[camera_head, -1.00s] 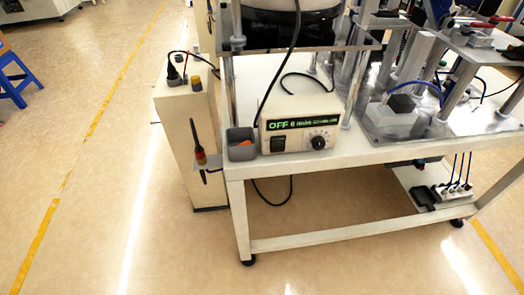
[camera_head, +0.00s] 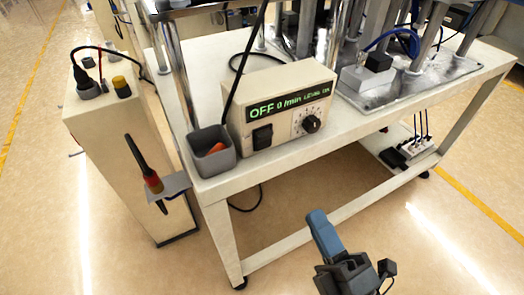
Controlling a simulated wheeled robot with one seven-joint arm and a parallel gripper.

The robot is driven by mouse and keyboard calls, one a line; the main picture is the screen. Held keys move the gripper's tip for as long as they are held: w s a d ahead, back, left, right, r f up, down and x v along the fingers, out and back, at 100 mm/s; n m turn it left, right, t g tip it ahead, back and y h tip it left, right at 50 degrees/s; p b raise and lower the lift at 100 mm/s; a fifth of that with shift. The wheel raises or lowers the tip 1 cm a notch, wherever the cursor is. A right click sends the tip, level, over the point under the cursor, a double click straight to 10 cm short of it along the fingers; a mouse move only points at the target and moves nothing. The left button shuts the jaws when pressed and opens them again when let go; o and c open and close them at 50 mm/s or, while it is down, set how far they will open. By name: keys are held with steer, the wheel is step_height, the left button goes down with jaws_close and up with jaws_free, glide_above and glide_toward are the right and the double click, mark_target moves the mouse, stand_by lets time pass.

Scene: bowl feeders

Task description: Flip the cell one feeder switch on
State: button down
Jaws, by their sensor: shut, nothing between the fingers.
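The feeder controller (camera_head: 279,106) is a cream box on the front left of the white bench. Its green display (camera_head: 289,99) reads OFF. A black rocker switch (camera_head: 262,137) sits at the lower left of its face, and a black dial (camera_head: 311,123) is at the right. My gripper (camera_head: 316,217) shows at the bottom of the head view, with blue fingers together and nothing between them. It is in front of the bench, lower in the picture than the switch and to its right, apart from the controller.
A grey bin (camera_head: 213,151) with an orange item stands just left of the controller. A cream cabinet (camera_head: 125,150) carries a red-handled tool on a side bracket. The white bench (camera_head: 330,143) has a metal fixture at right. The floor in front is clear.

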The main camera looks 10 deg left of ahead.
mark_target(267, 136)
steer(key=shift+w+a+n+y, duration=0.4)
steer(key=shift+a, duration=0.2)
steer(key=shift+w, duration=0.1)
steer(key=x, duration=0.7)
steer(key=p+x, duration=0.1)
steer(key=x, duration=0.5)
steer(key=shift+w+a+f, duration=0.1)
steer(key=shift+w+a, duration=0.15)
steer(key=shift+w, duration=0.1)
steer(key=p, duration=0.2)
steer(key=shift+w+a+r+g+h+p, duration=0.1)
steer(key=shift+r+g+h+p, duration=0.2)
steer(key=shift+r+p, duration=0.1)
steer(key=shift+f, duration=0.3)
